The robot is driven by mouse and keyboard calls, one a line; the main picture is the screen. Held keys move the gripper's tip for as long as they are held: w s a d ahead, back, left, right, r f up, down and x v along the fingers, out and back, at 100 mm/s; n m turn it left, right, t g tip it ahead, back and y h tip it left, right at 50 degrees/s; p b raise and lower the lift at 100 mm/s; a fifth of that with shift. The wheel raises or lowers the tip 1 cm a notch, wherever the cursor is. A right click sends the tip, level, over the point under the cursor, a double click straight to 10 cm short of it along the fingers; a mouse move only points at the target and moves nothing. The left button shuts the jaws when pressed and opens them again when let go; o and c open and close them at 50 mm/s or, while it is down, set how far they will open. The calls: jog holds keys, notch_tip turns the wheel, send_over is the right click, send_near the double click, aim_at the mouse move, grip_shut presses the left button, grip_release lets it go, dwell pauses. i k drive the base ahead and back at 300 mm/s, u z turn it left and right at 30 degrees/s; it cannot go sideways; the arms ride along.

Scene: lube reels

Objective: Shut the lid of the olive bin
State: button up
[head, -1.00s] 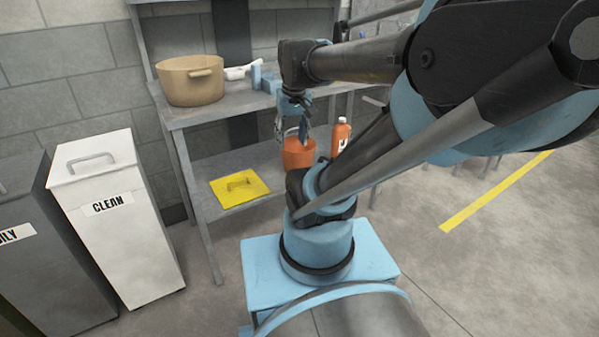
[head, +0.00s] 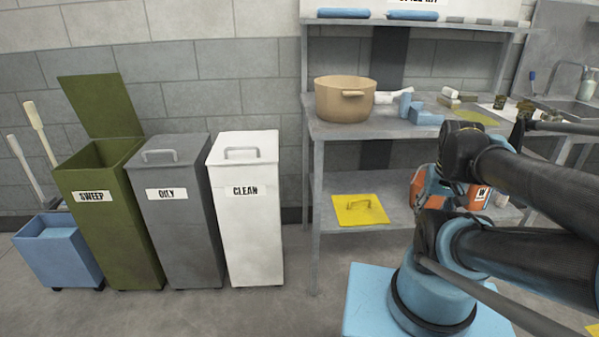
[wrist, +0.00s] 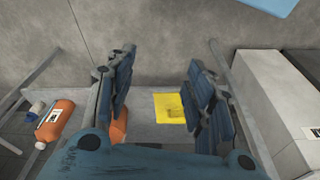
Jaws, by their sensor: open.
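The olive bin (head: 113,223) labelled SWEEP stands on the floor at the left in the head view. Its lid (head: 101,106) is open, standing up and leaning back toward the wall above the rear of the bin. Its mouth is uncovered and dark inside. My gripper (wrist: 160,72) is open and empty in the wrist view, with its two blue fingers spread apart. In the head view my arm is at the right, well away from the olive bin, and the gripper itself cannot be made out. The wrist view does not show the olive bin.
A grey OILY bin (head: 169,227) and a white CLEAN bin (head: 245,222), both shut, stand right of it. A blue mop bucket (head: 60,253) with handles stands left. A bench (head: 345,131) holds a tan pot (head: 340,105). Floor before the bins is clear.

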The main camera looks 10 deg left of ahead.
aim_at(102, 102)
jog(key=u, duration=2.25)
jog(key=k, duration=0.65)
jog(key=u, duration=0.5)
jog(key=i, duration=1.4)
jog(key=z, duration=0.4)
